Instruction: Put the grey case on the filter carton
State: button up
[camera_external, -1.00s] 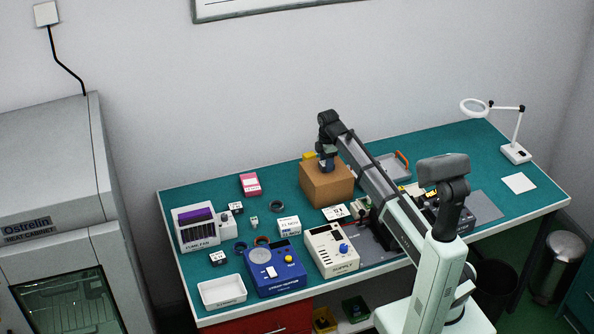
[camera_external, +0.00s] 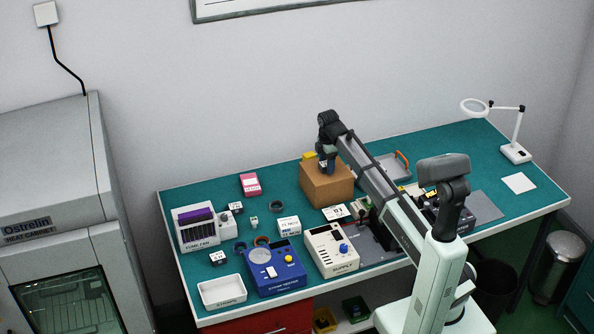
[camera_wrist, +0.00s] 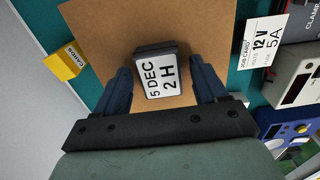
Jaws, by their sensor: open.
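The grey case (camera_wrist: 155,48) is a small dark box with a white label reading "5 DEC 2 H". In the wrist view it lies over the top of the brown filter carton (camera_wrist: 105,25) and appears to rest on it, slightly turned. My gripper (camera_wrist: 161,68) is open, with one blue finger on each side of the case and gaps showing beside it. In the external view the carton (camera_external: 326,190) stands at the back middle of the bench, and my gripper (camera_external: 326,164) is low over its top. The case cannot be made out clearly there.
A yellow box (camera_wrist: 66,60) is beside the carton at its back left. A white job card (camera_external: 335,212) and a supply unit (camera_external: 330,250) are in front. A grey tray (camera_external: 390,167) is to the right.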

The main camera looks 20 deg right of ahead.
notch_tip(320, 180, up, 12)
dwell(0.6)
